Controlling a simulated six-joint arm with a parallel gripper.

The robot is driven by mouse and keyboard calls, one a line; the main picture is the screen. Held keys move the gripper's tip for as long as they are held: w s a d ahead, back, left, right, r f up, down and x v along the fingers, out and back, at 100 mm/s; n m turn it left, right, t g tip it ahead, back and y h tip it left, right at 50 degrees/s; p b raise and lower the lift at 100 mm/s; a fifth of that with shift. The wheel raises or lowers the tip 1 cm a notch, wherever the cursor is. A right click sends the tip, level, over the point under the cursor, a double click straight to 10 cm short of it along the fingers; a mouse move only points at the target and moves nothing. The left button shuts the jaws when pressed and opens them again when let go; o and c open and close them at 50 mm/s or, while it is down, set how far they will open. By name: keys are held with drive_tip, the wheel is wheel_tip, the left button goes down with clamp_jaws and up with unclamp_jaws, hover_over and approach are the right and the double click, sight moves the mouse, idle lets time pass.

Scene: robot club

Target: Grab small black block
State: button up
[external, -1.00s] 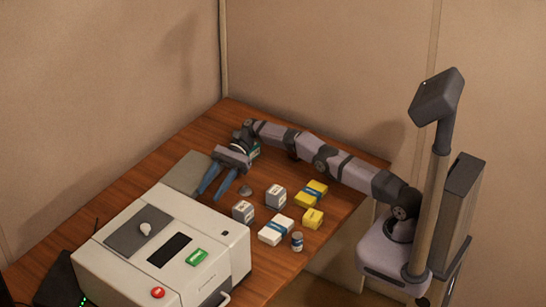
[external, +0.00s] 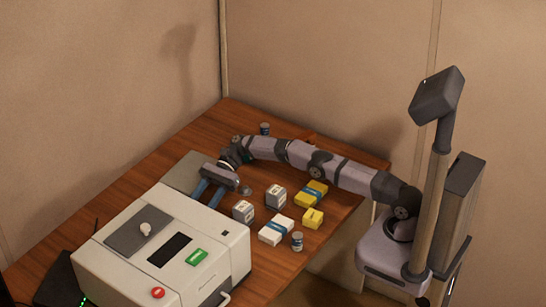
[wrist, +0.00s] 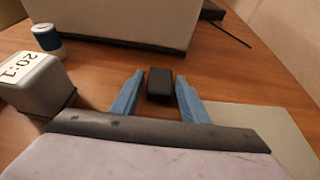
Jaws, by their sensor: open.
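The small black block (wrist: 160,83) lies on the wooden table in the wrist view. It sits between the two blue fingers of my gripper (wrist: 159,78), close to the tips, with a narrow gap visible on each side. My gripper is open and holds nothing. In the external view my gripper (external: 206,195) points down beside the white machine, and its fingertips are partly hidden behind the machine's edge. I cannot make out the block in that view.
The white machine (external: 190,235) stands close by the fingers. A grey mat (external: 186,170) lies by the gripper. Yellow boxes (external: 312,193) lie further right.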

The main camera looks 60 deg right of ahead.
drive_tip(key=c, duration=0.8)
drive_tip(key=shift+r, duration=0.1)
wheel_tip(320, 180, up, 10)
drive_tip(key=p, duration=0.1)
drive_tip(key=shift+p, duration=0.4)
